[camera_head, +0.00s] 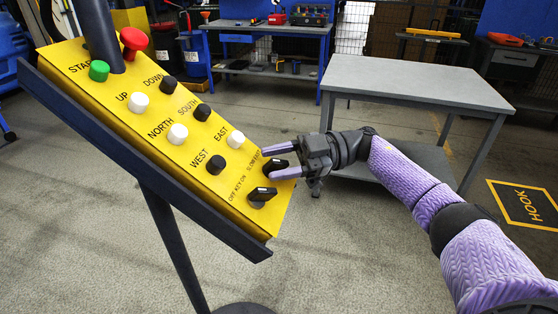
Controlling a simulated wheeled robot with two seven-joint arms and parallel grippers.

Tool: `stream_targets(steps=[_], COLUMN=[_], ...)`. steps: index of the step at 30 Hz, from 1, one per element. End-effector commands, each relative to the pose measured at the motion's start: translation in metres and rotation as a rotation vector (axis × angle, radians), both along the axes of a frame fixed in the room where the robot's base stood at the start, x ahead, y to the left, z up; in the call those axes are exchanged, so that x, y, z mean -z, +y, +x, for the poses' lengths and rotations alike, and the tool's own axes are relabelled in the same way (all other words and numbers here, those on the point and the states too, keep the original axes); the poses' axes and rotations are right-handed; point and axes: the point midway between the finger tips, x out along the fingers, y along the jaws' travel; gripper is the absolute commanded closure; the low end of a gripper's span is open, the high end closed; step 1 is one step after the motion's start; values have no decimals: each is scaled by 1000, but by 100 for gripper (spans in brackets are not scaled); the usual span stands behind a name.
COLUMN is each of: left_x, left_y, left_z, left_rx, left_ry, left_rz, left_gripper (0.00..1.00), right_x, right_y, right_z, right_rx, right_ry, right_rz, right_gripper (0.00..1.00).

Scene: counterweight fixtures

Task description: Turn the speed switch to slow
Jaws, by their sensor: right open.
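A tilted yellow control panel (140,120) stands on a dark post at the left. The speed switch (276,165), a black knob under a partly hidden label reading SLOW and apparently FAST, sits near its lower right end. My right gripper (268,163) comes in from the right. Its purple fingers are open, one above and one below the speed switch. I cannot tell whether they touch the knob. The lower finger is close to the black key switch (262,194), labelled OFF KEY ON. My left gripper is out of view.
The panel also carries a red mushroom button (133,39), a green button (99,70) and several white and black buttons. A grey table (415,83) stands behind my right arm. A HOOK floor marking (527,205) lies at the right. Open floor surrounds the panel post.

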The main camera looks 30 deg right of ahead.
Motion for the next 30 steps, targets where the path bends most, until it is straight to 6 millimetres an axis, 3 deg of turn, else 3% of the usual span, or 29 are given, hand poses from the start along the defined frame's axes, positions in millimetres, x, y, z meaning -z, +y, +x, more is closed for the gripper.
stream_targets(steps=[5,12,16,21,30], left_x=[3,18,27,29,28], left_y=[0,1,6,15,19], left_z=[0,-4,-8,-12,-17], left_rx=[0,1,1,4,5], left_ry=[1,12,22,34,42], left_rz=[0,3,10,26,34], left_gripper=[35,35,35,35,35], right_x=[1,3,3,0,-1], right_y=[-12,-65,-87,-96,-96], right_z=[-2,-16,-22,-26,-26], right_rx=[4,6,4,0,0], right_ry=[0,-2,-2,0,0], right_rz=[-1,0,0,0,0], right_gripper=[47,47,47,47,47])
